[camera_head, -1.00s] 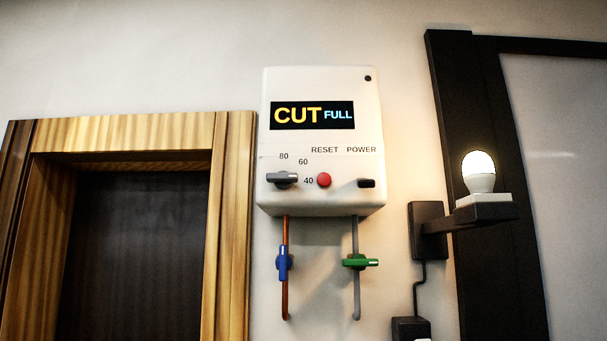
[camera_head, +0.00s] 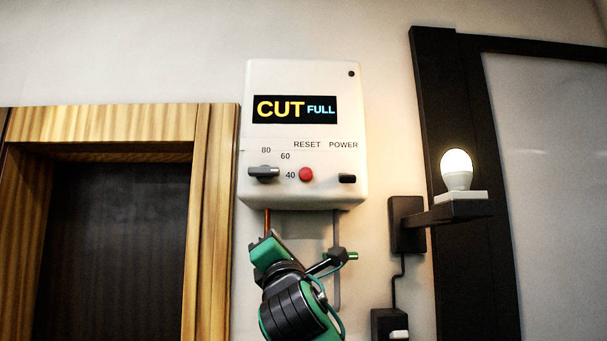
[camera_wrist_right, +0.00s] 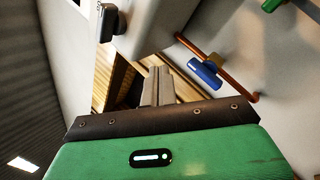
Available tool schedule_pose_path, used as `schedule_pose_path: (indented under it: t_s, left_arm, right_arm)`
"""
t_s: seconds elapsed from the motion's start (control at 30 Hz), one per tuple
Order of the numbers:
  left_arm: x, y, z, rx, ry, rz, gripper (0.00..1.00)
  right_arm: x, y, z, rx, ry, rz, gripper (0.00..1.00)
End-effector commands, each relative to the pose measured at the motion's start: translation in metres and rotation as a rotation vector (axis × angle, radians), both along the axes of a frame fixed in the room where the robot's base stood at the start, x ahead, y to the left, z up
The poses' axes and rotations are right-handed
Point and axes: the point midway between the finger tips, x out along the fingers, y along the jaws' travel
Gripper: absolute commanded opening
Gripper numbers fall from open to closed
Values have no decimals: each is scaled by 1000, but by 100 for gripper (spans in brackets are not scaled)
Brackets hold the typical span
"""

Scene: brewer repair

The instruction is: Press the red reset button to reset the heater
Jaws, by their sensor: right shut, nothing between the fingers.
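The red reset button (camera_head: 306,174) is on the lower front of the white heater (camera_head: 345,110), under the word RESET. The heater's display (camera_head: 294,109) reads CUT FULL. My right gripper (camera_wrist_right: 158,85) is shut and empty. In the head view my right wrist is below the heater, lower than the button and apart from it; the fingers are hard to make out there. In the right wrist view the fingers are beside the heater's housing (camera_wrist_right: 165,25), and the red button does not show. My left gripper is not in view.
A grey dial (camera_head: 264,172) is left of the button and a black power switch (camera_head: 347,179) right of it. Below, my arm covers most of the pipes; a blue valve handle (camera_wrist_right: 205,70) shows in the wrist view. A lit bulb (camera_head: 457,170) on a bracket is at right.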

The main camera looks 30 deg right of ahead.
Motion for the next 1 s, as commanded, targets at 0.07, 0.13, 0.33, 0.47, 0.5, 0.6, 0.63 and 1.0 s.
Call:
schedule_pose_path:
  t_s: [0.07, 0.13, 0.33, 0.47, 0.5, 0.6, 0.63, 1.0]
  left_arm:
    - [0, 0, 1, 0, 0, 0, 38]
    - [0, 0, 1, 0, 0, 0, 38]
    - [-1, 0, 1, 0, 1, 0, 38]
    - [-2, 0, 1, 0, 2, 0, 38]
    - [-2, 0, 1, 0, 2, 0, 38]
    - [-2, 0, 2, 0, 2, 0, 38]
    - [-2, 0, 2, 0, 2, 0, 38]
    - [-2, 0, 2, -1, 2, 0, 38]
  right_arm:
    - [-20, -6, 36, -56, -49, -51, 0]
    - [-35, -10, 61, -103, -83, -95, 0]
    - [-73, -18, 114, -194, -153, -197, 0]
    - [-86, -21, 130, -223, -174, -233, 0]
    - [-88, -22, 132, -228, -177, -239, 0]
    - [-91, -22, 135, -234, -181, -247, 0]
    - [-91, -22, 135, -234, -181, -247, 0]
    - [-87, -24, 135, -232, -180, -246, 0]
